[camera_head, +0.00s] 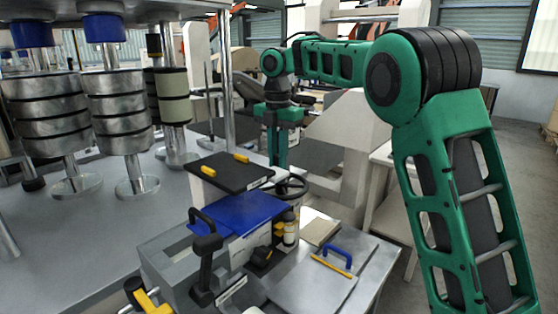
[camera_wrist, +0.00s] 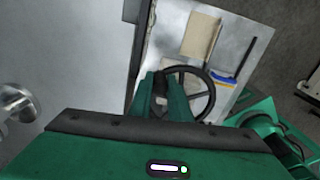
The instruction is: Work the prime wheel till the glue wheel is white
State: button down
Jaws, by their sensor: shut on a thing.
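The black spoked handwheel, which I take for the prime wheel (camera_head: 296,190), stands behind the blue-lidded machine in the head view. It also shows in the wrist view (camera_wrist: 211,86), partly covered by my fingers. My gripper (camera_wrist: 161,92) is at the wheel's left side and shut on its rim. In the head view my green gripper (camera_head: 278,155) comes down from above to the wheel, and its tips are partly hidden. I cannot pick out the glue wheel in either view, so I cannot tell its colour.
The blue lid (camera_head: 240,214) and a dark plate with yellow grips (camera_head: 232,171) sit close by the wheel. A small bottle (camera_head: 290,232) stands in front of it. A tan pad (camera_head: 320,231) and a blue-handled tool (camera_head: 337,252) lie on the metal top. Metal rollers (camera_head: 48,110) stand at left.

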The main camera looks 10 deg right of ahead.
jog(key=shift+w+r, duration=0.15)
jog(key=shift+w, duration=0.05)
jog(key=c, duration=1.8)
grip_release()
jog(key=shift+o, duration=0.8)
jog(key=shift+a, duration=0.1)
notch_tip(320, 180, up, 10)
jog(key=shift+r, duration=0.25)
